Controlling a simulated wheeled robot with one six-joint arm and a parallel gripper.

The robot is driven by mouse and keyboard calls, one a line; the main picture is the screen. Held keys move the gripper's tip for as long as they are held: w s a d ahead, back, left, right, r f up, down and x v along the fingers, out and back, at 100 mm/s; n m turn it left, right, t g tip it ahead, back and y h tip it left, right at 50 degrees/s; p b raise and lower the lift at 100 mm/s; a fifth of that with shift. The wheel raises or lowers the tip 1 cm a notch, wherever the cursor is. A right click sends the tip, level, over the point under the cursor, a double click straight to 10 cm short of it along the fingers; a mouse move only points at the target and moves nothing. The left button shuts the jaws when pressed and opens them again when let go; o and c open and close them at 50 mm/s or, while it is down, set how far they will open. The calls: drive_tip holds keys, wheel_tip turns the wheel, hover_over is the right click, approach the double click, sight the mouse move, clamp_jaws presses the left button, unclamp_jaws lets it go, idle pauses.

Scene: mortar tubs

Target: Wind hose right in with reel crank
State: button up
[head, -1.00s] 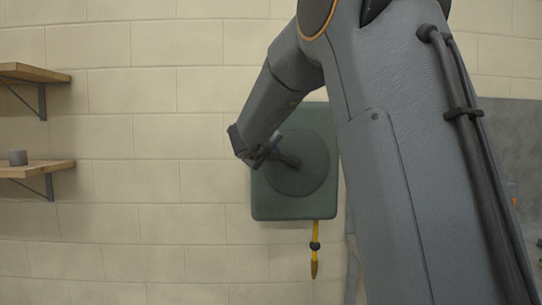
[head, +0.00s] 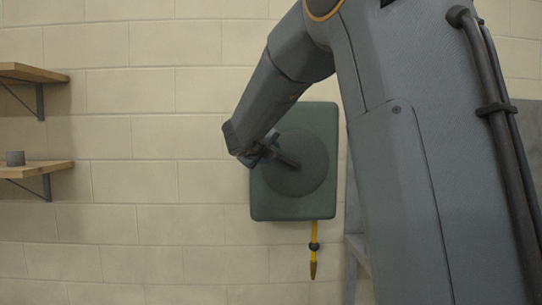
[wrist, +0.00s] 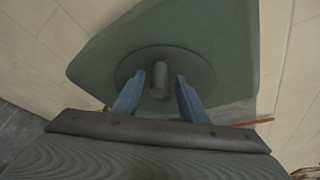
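The hose reel is a dark green, rounded box (head: 293,207) on the block wall, with a round disc (head: 314,150) on its face. A dark crank part (head: 290,163) sticks out from the disc. A yellow hose (head: 314,230) hangs a short way below the box, with a dark stopper (head: 314,246) and a nozzle (head: 313,270). My gripper (head: 266,153) is at the crank's outer end. In the wrist view, its blue fingers (wrist: 159,80) stand apart on either side of a grey knob (wrist: 159,72), with a gap visible on both sides. The grip point is partly hidden in the head view.
Two wooden shelves, an upper one (head: 30,74) and a lower one (head: 45,168), are on the wall at left. The wall between shelves and reel is clear. My arm blocks much of the right side.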

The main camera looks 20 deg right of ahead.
drive_tip(key=shift+b+v, duration=0.3)
drive_tip(key=shift+v, duration=2.2)
